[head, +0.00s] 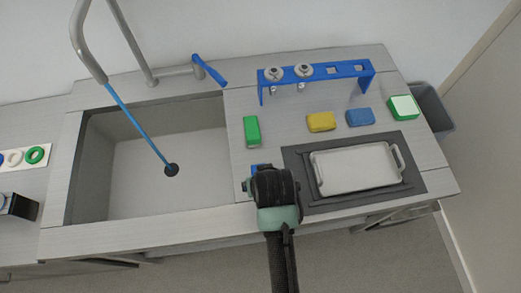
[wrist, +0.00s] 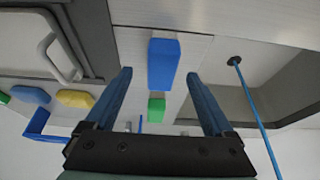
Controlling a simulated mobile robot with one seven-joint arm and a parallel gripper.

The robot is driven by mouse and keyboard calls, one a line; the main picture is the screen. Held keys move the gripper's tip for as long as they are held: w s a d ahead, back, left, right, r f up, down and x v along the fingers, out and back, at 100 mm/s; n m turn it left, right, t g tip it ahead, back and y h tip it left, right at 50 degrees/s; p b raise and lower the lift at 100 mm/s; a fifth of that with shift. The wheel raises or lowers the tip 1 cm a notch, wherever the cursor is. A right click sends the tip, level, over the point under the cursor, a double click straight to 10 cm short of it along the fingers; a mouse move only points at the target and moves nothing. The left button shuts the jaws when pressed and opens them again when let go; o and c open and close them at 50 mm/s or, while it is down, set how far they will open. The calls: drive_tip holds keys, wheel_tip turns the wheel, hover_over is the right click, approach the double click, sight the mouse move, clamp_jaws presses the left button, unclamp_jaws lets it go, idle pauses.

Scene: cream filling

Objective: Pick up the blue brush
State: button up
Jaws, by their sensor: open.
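The blue brush shows in the wrist view (wrist: 163,63) as a plain blue block on the counter, between and beyond my fingertips with gaps on both sides. In the head view only a small blue part of it (head: 255,168) shows at the counter front, mostly hidden behind my gripper (head: 262,176). My gripper is over the front of the counter, between the sink and the dark mat. In the wrist view my gripper (wrist: 159,75) is open and empty, its two blue fingers either side of the brush. I cannot tell its height above the brush.
A green block (head: 252,131) lies behind the brush. A sink (head: 150,160) is at left, a grey tray (head: 355,168) on a dark mat (head: 300,172) at right. Farther back are yellow (head: 321,122) and blue (head: 360,117) sponges and a blue rack (head: 350,69).

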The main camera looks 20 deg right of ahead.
drive_tip(key=shift+p+x, duration=0.4)
drive_tip(key=shift+x, duration=2.2)
drive_tip(key=shift+w+a, duration=0.1)
clamp_jaws()
drive_tip(key=shift+r+b, duration=0.35)
drive_tip(key=shift+r, duration=4.7)
drive_tip(key=c, duration=0.8)
unclamp_jaws()
drive_tip(key=c, duration=0.5)
